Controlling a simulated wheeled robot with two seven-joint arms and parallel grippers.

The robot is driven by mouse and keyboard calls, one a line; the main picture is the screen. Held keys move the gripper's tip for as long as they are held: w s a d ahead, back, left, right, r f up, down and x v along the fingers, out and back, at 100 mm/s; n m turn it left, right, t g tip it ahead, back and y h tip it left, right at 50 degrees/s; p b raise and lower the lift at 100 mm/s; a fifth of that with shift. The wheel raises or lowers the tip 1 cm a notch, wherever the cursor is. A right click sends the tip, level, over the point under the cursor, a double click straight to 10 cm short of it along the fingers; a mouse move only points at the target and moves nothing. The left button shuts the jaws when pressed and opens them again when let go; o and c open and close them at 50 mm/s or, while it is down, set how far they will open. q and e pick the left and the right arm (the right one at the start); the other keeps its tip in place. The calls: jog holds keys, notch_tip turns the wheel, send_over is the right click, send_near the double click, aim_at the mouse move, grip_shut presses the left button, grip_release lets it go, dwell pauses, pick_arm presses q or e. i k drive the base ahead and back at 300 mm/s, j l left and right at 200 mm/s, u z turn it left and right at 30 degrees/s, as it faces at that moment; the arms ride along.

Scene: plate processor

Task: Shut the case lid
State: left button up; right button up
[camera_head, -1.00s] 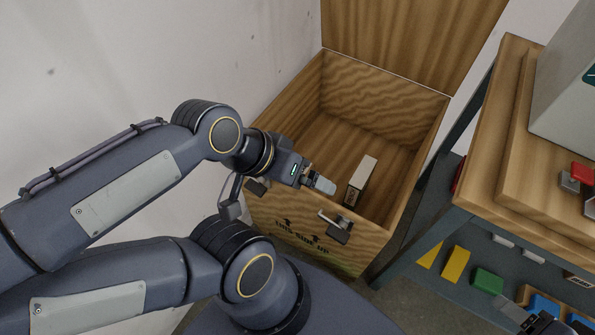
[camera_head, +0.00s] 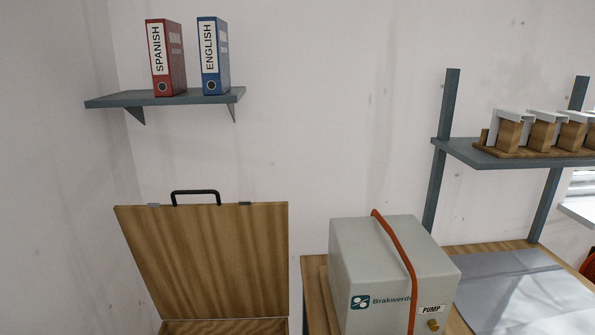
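The wooden case lid (camera_head: 215,262) stands open and upright against the wall at the lower left, with a black handle (camera_head: 196,193) on its top edge. Only a thin strip of the case (camera_head: 225,327) shows below the lid, at the bottom edge of the picture. The inside and front of the case are out of view. Neither of my grippers is in view.
A grey pump box (camera_head: 385,275) with an orange strap stands on the wooden workbench (camera_head: 318,308) right of the lid. A wall shelf (camera_head: 170,97) with a red and a blue binder hangs above the lid. A rack shelf (camera_head: 510,158) is at right.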

aim_at(217, 260)
jog(key=i+l+z, duration=0.15)
jog(key=l, duration=0.25)
jog(key=i+l+z, duration=0.1)
jog(key=l, duration=0.25)
jog(key=i+l+z, duration=0.15)
jog(key=l, duration=0.2)
jog(key=i, duration=0.05)
